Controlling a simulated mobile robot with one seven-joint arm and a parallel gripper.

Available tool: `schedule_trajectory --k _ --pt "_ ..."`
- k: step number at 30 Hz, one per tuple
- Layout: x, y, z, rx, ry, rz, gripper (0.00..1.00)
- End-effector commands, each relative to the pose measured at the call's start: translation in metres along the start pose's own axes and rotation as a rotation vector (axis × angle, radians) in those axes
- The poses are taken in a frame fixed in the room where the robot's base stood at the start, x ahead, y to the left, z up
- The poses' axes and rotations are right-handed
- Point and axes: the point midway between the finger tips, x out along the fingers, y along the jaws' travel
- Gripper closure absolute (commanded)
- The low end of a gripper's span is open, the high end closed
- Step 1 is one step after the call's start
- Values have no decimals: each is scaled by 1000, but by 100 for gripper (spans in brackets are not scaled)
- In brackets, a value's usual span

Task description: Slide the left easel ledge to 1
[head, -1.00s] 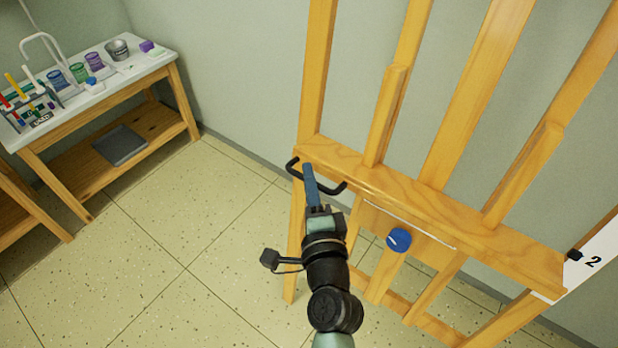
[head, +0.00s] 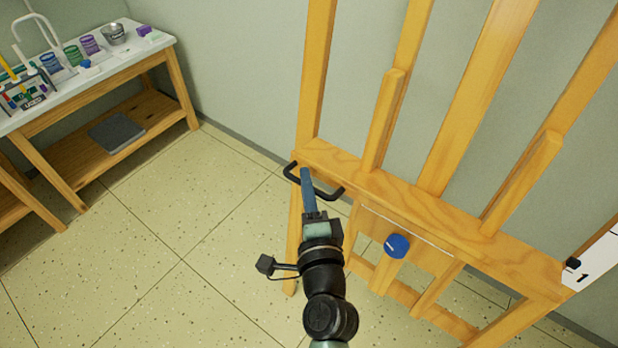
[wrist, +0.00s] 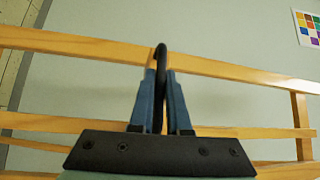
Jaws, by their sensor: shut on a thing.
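The wooden easel ledge (head: 420,209) runs across the right half of the head view, sloping down to the right. A black bar handle (head: 327,193) sticks out from its left end. My gripper (head: 304,172) is shut on this handle, whose black bar also shows between the blue fingers in the wrist view (wrist: 161,62). A white scale card (head: 598,262) at the ledge's right end shows the number 1, beside a small black pointer (head: 573,264). A blue knob (head: 397,246) sits below the ledge.
A white-topped wooden table (head: 150,42) with paint cups and brushes stands at the upper left. The tiled floor (head: 190,225) between it and the easel is clear. A colour chart (wrist: 307,28) hangs on the wall in the wrist view.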

Motion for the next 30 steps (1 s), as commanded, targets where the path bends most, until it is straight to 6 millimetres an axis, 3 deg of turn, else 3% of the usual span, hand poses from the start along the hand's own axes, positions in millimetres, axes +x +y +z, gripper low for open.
schedule_trajectory --k 1,4,16,17,21,30 --pt "-2 18 1 -2 0 4 100" --pt "-3 28 2 -2 0 3 100" --pt "-5 33 4 0 -1 10 100" --pt "-5 33 4 1 -1 10 80" --pt "-5 32 4 0 -1 9 55" --pt "-6 29 4 -1 0 2 55"
